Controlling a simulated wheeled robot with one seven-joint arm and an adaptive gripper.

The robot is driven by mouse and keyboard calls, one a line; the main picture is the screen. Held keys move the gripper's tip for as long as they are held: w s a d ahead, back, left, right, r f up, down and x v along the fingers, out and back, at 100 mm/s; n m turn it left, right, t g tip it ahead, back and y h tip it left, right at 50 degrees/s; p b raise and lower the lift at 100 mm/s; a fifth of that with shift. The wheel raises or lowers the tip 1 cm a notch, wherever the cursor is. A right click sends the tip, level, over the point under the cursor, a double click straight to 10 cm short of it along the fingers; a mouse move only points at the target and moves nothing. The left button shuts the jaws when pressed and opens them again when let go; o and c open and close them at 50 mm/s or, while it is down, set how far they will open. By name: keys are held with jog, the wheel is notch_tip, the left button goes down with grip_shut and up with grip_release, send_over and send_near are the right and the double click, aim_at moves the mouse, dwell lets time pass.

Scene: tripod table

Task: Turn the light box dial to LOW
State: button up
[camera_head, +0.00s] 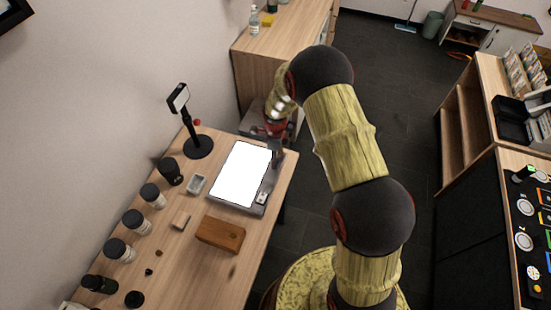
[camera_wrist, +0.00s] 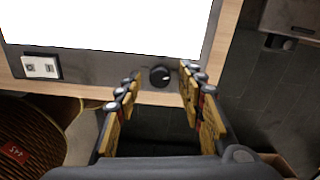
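The light box (camera_head: 240,208) lies on the wooden table with its bright white panel lit. In the wrist view its grey rim (camera_wrist: 105,66) carries a round black dial (camera_wrist: 161,76) with a small white mark. The mark seems to be toward the right of the knob; I see no readable LOW label. My gripper (camera_wrist: 161,74) is open, with one yellow-padded finger on each side of the dial. No clear contact shows. In the head view my gripper (camera_head: 277,152) is at the light box's far right corner and hides the dial.
A white plate with small dark squares (camera_wrist: 41,67) is on the same rim. A black stand (camera_head: 198,146) rises behind the light box. A wooden block (camera_head: 220,234), a small grey tray (camera_head: 196,184) and several dark-lidded jars (camera_head: 137,222) stand on the table (camera_head: 212,281). Floor is open beyond the table edge.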

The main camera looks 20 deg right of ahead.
jog(key=shift+f, duration=0.1)
jog(key=shift+c, duration=0.9)
jog(key=c, duration=0.8)
grip_shut()
